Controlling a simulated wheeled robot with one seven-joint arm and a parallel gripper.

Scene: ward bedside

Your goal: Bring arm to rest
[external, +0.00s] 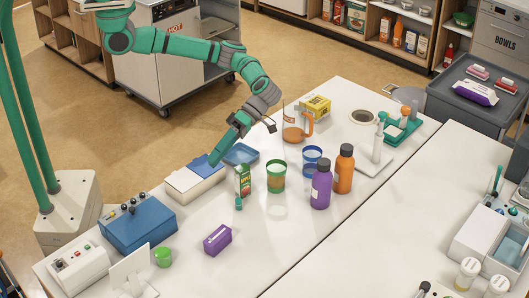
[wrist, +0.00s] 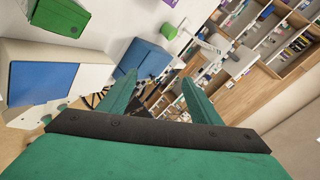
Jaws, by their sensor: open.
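My green arm reaches over the white bedside table (external: 300,220) from the far side. My gripper (external: 214,160) points down and to the left, near the blue-and-white box (external: 183,187). In the wrist view my gripper (wrist: 158,77) has its two green fingers apart, with nothing held between them. The blue-and-white box (wrist: 85,75) shows at the left of that view, beside the fingers. I cannot tell the exact gap between fingertips and box.
A green carton (external: 242,180), green cup (external: 276,176), purple bottle (external: 321,187) and orange bottle (external: 344,172) stand right of the gripper. A blue tray (external: 240,154) lies close by. A blue knobbed unit (external: 138,228) stands left. The table's front middle is mostly clear.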

